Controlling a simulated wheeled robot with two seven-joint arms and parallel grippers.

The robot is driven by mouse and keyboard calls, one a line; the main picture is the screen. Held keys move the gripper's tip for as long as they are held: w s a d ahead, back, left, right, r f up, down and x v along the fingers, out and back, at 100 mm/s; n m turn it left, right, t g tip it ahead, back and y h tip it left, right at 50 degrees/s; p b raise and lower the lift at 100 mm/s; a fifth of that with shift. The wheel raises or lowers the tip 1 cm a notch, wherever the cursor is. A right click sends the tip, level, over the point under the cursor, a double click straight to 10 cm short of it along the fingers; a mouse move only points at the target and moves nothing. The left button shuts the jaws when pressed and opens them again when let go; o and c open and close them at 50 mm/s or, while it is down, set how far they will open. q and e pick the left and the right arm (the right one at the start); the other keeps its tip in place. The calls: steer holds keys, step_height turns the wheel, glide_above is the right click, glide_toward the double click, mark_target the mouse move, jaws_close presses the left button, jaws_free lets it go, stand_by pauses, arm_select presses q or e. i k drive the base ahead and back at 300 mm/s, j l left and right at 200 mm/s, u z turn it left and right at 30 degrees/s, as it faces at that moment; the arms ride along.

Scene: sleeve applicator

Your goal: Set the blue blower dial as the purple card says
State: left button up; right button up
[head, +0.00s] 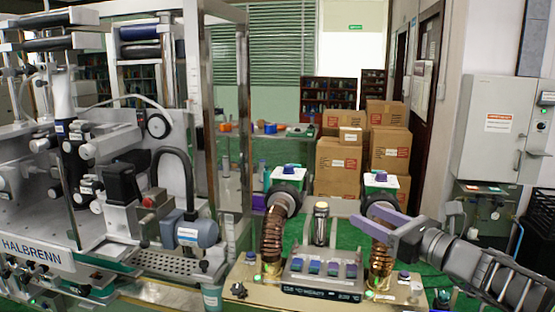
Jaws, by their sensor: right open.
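Two blowers stand on the bench, each with a white and teal head, a blue-purple knob on top and a coppery ribbed hose below: the left blower knob (289,169) and the right blower knob (381,177). A grey panel (320,281) between the hoses carries several small teal, blue and purple tiles; I cannot make out a purple card for certain. My right gripper (364,217), with purple fingers, is open and empty in front of the right blower, below its knob. My left gripper is out of view.
A large grey labelling machine (105,205) and its metal frame post (199,110) fill the left. Cardboard boxes (338,166) are stacked behind.

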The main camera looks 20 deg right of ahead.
mark_target(288, 169)
steer(key=i, duration=0.95)
